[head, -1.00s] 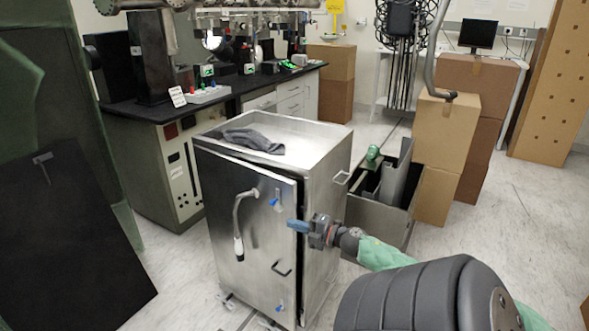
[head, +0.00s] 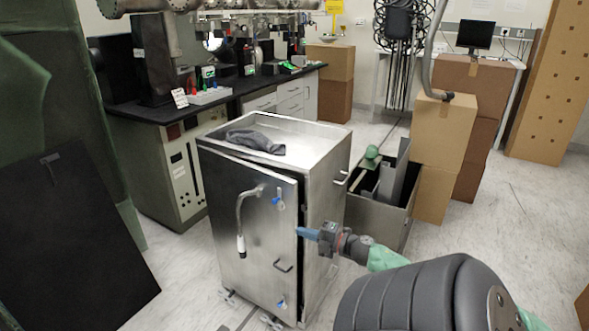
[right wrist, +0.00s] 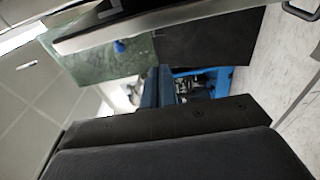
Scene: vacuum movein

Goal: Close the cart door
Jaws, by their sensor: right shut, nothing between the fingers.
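The steel cart (head: 325,190) stands upright in the middle of the head view. Its front door (head: 222,205) is slightly ajar, with a dark gap along its right edge. My left gripper is out of view.
A dark cloth (head: 255,141) lies on the cart top. An open metal bin (head: 385,205) and cardboard boxes (head: 443,130) stand right of the cart. A lab bench (head: 165,170) is behind it to the left.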

